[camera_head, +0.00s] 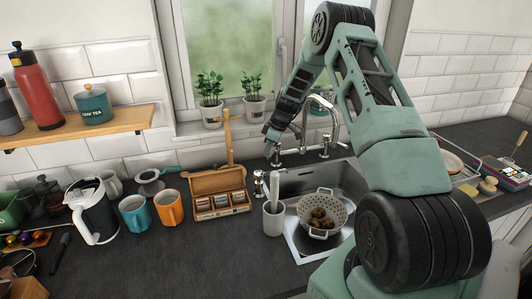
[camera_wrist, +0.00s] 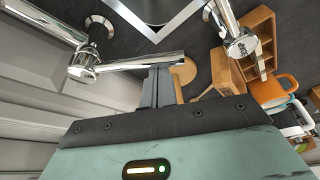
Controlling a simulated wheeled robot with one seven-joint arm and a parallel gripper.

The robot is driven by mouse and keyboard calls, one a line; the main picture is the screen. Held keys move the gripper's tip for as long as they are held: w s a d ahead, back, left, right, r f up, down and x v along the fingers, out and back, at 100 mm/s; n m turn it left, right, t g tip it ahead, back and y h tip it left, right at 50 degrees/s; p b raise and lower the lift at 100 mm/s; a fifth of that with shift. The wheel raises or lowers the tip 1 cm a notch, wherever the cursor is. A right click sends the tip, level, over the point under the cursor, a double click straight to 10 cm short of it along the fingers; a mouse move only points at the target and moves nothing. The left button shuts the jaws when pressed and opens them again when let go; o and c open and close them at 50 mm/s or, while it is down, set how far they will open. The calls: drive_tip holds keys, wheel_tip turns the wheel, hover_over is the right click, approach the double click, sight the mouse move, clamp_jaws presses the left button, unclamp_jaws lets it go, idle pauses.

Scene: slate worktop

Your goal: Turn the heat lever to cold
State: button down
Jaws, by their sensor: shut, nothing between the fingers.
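The chrome tap (camera_head: 333,118) stands behind the sink. In the wrist view, a straight chrome lever (camera_wrist: 125,63) reaches sideways from the tap body (camera_wrist: 83,68) and passes at the tips of my fingers. I take it for the heat lever; no hot or cold mark is readable on it. My gripper (camera_head: 270,137) is at the left side of the tap, pointing down. In the wrist view, my gripper (camera_wrist: 160,72) is shut and empty, its fingertips overlapping the lever's outer part. I cannot tell whether they touch. My gripper and arm partly hide the lever in the head view.
The sink (camera_head: 297,184) holds a colander (camera_head: 311,208). A chrome fitting (camera_head: 259,185), utensil cup (camera_head: 273,220) and tea box (camera_head: 219,183) stand left of it. A wooden utensil (camera_head: 228,140) and potted plants (camera_head: 211,112) are near the window.

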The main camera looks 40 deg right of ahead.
drive_tip(key=shift+s+d+f+n+b, duration=0.15)
drive_tip(key=shift+s+d+n+b, duration=0.2)
drive_tip(key=shift+b, duration=0.3)
drive_tip(key=shift+s+d+f+n+b, duration=0.1)
drive_tip(key=shift+s+n+b, duration=0.25)
drive_tip(key=shift+n+b, duration=0.25)
drive_tip(key=shift+s+d+r+n+g+y+b, duration=0.2)
drive_tip(key=shift+s+d+n+g+y+b, duration=0.45)
drive_tip(key=shift+n, duration=0.5)
drive_tip(key=shift+s, duration=0.1)
drive_tip(key=w+a, duration=0.2)
drive_tip(key=a, duration=0.2)
drive_tip(key=b+v, duration=0.4)
drive_tip(key=v, duration=0.6)
drive_tip(key=shift+d, duration=0.2)
